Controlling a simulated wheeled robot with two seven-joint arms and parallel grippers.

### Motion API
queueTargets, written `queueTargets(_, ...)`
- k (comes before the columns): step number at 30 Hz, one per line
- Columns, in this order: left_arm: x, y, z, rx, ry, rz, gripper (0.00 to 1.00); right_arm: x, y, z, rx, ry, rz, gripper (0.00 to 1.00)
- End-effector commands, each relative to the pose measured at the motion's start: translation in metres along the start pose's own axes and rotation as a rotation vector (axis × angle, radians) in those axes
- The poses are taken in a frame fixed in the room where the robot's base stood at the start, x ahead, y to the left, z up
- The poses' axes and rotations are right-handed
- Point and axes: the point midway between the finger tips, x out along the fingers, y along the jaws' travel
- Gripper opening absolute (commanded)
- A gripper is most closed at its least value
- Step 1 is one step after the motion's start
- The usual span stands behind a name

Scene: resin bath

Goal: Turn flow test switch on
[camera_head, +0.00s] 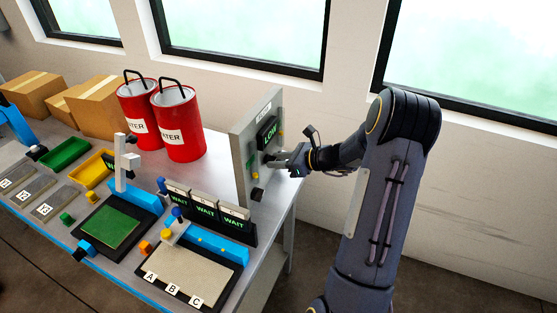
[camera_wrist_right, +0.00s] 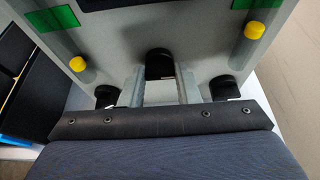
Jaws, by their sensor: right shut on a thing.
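A grey upright panel (camera_head: 241,150) stands at the right end of the table. It carries a black display (camera_head: 269,133) reading LOW in green. My right gripper (camera_head: 281,161) is at the panel's face, reaching in from the right. In the right wrist view, my right gripper's two fingers (camera_wrist_right: 160,88) stand either side of a black knob (camera_wrist_right: 159,64) and are shut on it. Another black knob (camera_wrist_right: 224,86) sits to the right and one to the left (camera_wrist_right: 107,95). Which is the flow test switch cannot be read. My left gripper is not in view.
Two yellow-tipped posts (camera_wrist_right: 254,30) (camera_wrist_right: 78,64) stick out near the gripper. Two red water cans (camera_head: 180,125) (camera_head: 137,108) stand behind. Three WAIT displays (camera_head: 206,212) and a beige tray (camera_head: 190,270) are left of the panel. Cardboard boxes (camera_head: 98,105) stand far left.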

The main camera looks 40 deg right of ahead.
Motion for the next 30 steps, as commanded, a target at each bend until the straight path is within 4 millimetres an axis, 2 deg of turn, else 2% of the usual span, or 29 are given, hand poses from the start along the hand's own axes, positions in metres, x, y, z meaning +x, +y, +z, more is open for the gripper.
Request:
queueTargets(1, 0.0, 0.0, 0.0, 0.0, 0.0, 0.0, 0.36, 0.0, 0.001, -0.001, 0.003, 0.001, 0.001, 0.06)
queueTargets(2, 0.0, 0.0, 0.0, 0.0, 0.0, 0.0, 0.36, 0.0, 0.001, -0.001, 0.003, 0.001, 0.001, 0.32)
queueTargets(6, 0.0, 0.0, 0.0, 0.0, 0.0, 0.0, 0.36, 0.0, 0.0, -0.001, 0.002, 0.001, 0.0, 0.5)
queueTargets(17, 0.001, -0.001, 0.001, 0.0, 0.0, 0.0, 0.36, -0.005, -0.001, -0.001, 0.0, 0.0, -0.002, 0.51)
queueTargets(27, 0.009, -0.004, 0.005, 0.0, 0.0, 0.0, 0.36, -0.059, -0.001, -0.002, -0.001, 0.001, -0.005, 0.51)
queueTargets(30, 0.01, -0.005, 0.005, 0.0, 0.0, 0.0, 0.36, -0.07, 0.0, -0.001, 0.001, 0.0, -0.002, 0.51)
